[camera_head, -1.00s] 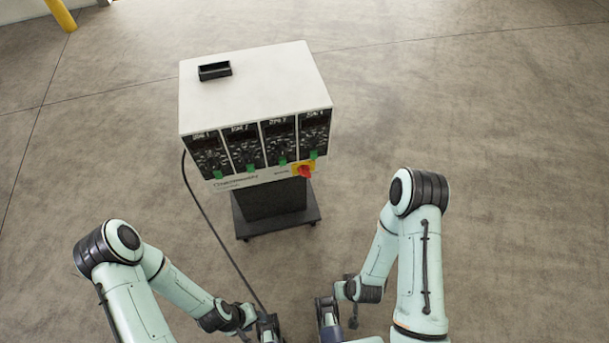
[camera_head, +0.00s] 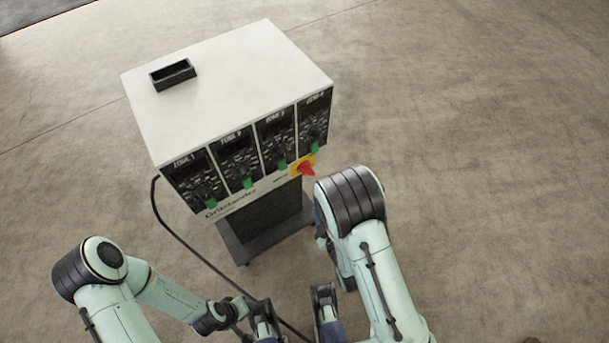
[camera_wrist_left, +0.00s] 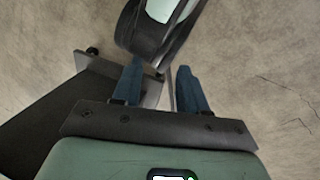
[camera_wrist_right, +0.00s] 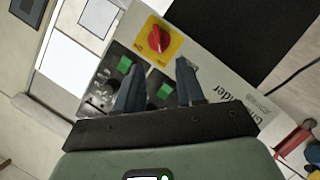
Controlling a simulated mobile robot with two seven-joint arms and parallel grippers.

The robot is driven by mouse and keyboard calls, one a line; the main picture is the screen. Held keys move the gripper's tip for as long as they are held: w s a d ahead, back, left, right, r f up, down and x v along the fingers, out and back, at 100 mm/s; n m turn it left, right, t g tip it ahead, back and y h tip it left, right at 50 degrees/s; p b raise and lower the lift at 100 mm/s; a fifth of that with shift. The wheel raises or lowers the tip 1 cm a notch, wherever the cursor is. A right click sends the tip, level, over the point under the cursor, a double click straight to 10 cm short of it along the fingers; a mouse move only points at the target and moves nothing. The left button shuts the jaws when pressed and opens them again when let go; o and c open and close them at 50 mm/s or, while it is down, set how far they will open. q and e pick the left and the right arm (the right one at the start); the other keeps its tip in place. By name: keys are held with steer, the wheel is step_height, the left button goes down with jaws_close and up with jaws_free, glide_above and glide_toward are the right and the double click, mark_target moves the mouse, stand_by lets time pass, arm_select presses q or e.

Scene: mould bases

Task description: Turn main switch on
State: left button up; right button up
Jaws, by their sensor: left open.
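The main switch (camera_head: 306,169) is a red rotary knob on a yellow plate, at the lower right of the controller's front. The white controller box (camera_head: 225,85) has several black zone panels with green switches. In the right wrist view the red knob (camera_wrist_right: 158,39) shows large, just beyond my right gripper (camera_wrist_right: 158,66). The right fingers are apart and empty, pointing at the panel; no contact shows. In the head view my right arm largely hides that gripper. My left gripper (camera_wrist_left: 160,67) is open and empty, low in front of the cart.
The box stands on a dark wheeled cart base (camera_head: 240,248). A black cable (camera_head: 190,245) runs down from its left side. A black tray (camera_head: 173,74) sits on top. Part of my arm crosses close beyond the left fingers.

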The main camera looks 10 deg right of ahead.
mark_target(309, 175)
steer(key=x, duration=0.4)
steer(key=b+x, duration=0.1)
steer(key=x, duration=0.4)
steer(key=b+x, duration=0.1)
steer(key=x, duration=0.3)
steer(key=shift+w+r, duration=0.3)
steer(key=shift+w, duration=0.05)
arm_select(q)
steer(key=shift+t+y, duration=0.3)
steer(key=shift+t, duration=0.2)
steer(key=w, duration=0.1)
steer(key=w+a+f, duration=0.1)
steer(key=w+f, duration=0.1)
steer(key=shift+w+a+f, duration=0.2)
steer(key=shift+a+f, duration=0.05)
steer(key=shift+a, duration=0.05)
arm_select(e)
jaws_close()
